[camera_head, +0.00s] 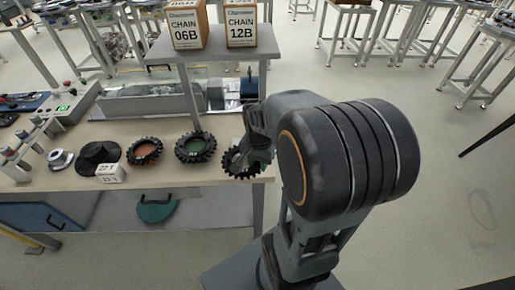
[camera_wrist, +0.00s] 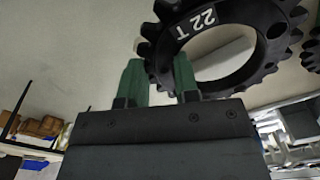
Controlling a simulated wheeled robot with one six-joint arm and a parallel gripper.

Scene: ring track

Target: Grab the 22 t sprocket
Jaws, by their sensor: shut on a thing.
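The black 22 T sprocket (camera_wrist: 268,35) fills the upper right of the wrist view, with "22 T" in white on its toothed ring. My gripper (camera_wrist: 158,75) has its two green fingers on either side of the ring's left rim and is shut on it. In the head view the sprocket (camera_head: 231,166) is at the right end of the workbench, tilted, partly covered by my arm. My gripper's fingertips are hidden there. I cannot tell whether the sprocket still touches the bench.
A green-centred sprocket (camera_head: 196,147), a red-centred sprocket (camera_head: 145,151) and a black stepped part (camera_head: 97,158) sit to the left on the workbench (camera_head: 185,176). A raised shelf (camera_head: 215,50) with chain boxes stands behind. Open floor lies to the right.

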